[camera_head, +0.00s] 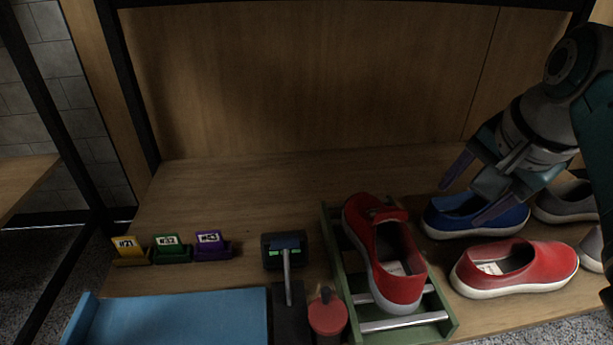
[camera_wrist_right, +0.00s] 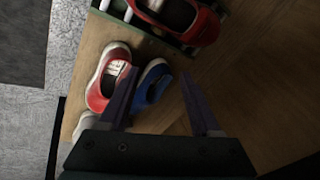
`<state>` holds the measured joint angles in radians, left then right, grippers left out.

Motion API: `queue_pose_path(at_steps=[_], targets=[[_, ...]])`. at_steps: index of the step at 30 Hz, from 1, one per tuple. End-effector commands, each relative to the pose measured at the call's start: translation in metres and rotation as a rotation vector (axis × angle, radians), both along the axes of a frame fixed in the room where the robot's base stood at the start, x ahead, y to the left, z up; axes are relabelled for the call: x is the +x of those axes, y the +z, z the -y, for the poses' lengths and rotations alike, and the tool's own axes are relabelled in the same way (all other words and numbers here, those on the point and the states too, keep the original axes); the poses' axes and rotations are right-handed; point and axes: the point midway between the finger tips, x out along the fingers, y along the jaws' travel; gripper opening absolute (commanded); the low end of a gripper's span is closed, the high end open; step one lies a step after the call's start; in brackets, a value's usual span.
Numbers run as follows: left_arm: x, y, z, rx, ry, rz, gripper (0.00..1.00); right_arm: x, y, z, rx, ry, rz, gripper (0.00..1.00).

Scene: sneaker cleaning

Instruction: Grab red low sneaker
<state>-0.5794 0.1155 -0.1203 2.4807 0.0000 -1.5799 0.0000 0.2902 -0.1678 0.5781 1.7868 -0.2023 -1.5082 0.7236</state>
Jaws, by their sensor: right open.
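One red low sneaker (camera_head: 540,270) with a white sole stands on the table at the right. It also shows in the wrist view (camera_wrist_right: 91,97). Another red sneaker (camera_head: 402,287) sits on a green rack (camera_head: 449,325), its near end toward me. My right gripper (camera_head: 462,204) is open and empty, with its fingers beside and over the blue sneaker (camera_head: 462,223), behind the table's red sneaker. In the wrist view the open fingers (camera_wrist_right: 158,73) point toward the blue and red sneakers. I cannot tell whether they touch the blue one. My left gripper is not in view.
Grey sneakers (camera_head: 568,203) stand at the right edge, partly behind my arm. A blue tray (camera_head: 180,320), a red-topped bottle (camera_head: 328,316), a black stand (camera_head: 284,250) and small number tags (camera_head: 168,252) lie left of the rack. The table's back middle is clear.

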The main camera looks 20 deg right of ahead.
Motion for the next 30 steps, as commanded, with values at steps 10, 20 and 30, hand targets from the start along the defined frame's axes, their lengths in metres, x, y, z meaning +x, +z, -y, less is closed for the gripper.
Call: queue_pose_path(at_steps=[10,20,30], targets=[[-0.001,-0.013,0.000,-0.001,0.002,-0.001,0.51,0.057,-0.006,-0.039,0.374,-0.337,0.057,0.65],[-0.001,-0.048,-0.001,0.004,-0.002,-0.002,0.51,0.075,-0.045,-0.042,0.381,-0.344,0.058,0.65],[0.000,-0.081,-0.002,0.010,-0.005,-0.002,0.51,0.082,-0.076,-0.043,0.379,-0.343,0.058,0.65]])
